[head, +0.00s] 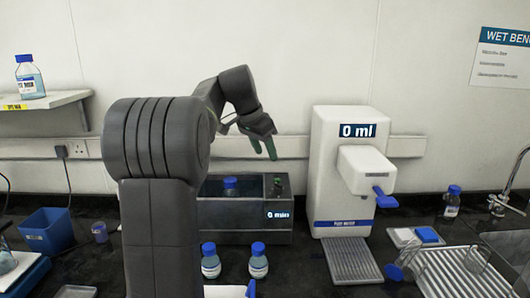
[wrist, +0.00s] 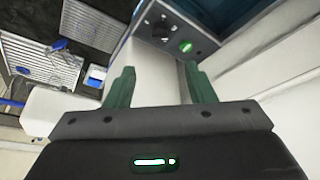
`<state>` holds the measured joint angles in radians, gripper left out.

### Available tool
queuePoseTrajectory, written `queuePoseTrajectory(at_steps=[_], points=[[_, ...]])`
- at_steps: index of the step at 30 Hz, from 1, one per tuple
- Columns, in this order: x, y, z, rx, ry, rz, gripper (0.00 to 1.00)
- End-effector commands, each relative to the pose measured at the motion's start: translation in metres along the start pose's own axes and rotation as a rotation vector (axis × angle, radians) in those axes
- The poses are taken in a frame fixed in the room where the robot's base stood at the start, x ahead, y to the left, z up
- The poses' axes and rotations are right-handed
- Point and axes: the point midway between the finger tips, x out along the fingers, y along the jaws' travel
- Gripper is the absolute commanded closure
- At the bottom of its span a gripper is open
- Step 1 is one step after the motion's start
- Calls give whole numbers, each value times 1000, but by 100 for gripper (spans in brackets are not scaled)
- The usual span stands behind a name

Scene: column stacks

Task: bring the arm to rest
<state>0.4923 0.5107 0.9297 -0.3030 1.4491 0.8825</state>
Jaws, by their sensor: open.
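My gripper (head: 262,147) hangs from my raised, bent arm above the dark grey bath unit on the bench. In the wrist view my gripper (wrist: 155,88) has its two green fingers spread apart with nothing between them. My arm hides the left part of the bath.
A white dispenser (head: 325,150) reading "0 ml" stands right of the bath, with a drip tray (head: 350,262) in front. Two blue-capped bottles (head: 210,262) (head: 258,262) stand before the bath. A wire rack (head: 462,275) is at right, a blue bin (head: 47,232) at left.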

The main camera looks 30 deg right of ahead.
Motion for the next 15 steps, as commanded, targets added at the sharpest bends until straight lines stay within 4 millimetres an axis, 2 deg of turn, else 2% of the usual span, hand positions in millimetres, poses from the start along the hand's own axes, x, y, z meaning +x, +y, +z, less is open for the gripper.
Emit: queuePoseTrajectory(at_steps=[5,8,15], points=[[4,0,0,0,0,1,51],[14,0,0,1,-1,2,51],[57,1,0,0,-3,4,51]])
